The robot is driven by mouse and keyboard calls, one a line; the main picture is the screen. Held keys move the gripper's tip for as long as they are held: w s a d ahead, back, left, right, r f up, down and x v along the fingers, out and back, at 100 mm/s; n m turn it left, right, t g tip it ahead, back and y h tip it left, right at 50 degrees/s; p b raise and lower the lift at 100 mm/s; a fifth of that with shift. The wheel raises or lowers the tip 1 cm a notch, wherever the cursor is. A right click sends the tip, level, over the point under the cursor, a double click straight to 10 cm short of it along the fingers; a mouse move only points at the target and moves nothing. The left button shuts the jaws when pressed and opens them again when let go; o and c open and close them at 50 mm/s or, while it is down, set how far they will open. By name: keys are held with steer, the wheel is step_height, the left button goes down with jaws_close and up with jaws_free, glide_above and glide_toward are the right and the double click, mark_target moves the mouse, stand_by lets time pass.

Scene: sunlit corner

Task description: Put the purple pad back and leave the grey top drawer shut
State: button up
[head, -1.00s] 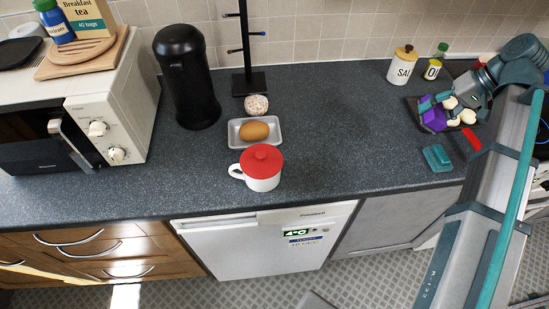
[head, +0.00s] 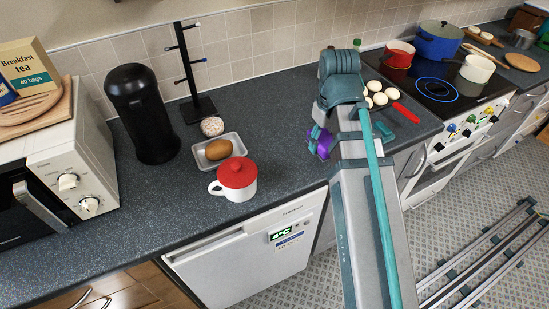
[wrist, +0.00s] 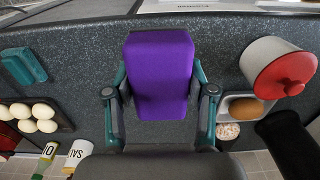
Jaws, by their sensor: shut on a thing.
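The purple pad (wrist: 160,70) is a block held between the two teal fingers of my gripper (wrist: 159,92) in the wrist view. In the head view the pad (head: 323,149) shows partly behind my arm, near the counter's front edge, with my gripper (head: 318,137) around it. My gripper is shut on the pad. The pad appears to be above the dark worktop; its height is hard to tell. Grey fronts (head: 512,128) show right of the oven. I cannot tell which is the grey top drawer, or whether it is shut.
Several eggs (head: 379,96), a red-handled thing (head: 405,113) and a teal block (head: 382,131) lie right of my gripper. A red-lidded mug (head: 237,179) and a tray (head: 233,142) with a brown, potato-like item stand left. The hob (head: 440,88) holds pots. Worktop between is clear.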

steer(key=w+a+f+p, duration=0.2)
steer(key=w+a+f, duration=0.15)
steer(key=a, duration=0.35)
steer(key=p, duration=0.2)
glide_above(279, 159)
step_height(279, 159, down, 6)
steer(key=shift+f, duration=0.1)
steer(key=shift+f+p, duration=0.4)
steer(key=shift+f, duration=1.2)
steer(key=shift+f, duration=0.1)
steer(key=o, duration=1.3)
step_height(279, 159, up, 12)
steer(key=shift+r+b, duration=0.1)
steer(key=shift+b, duration=1.15)
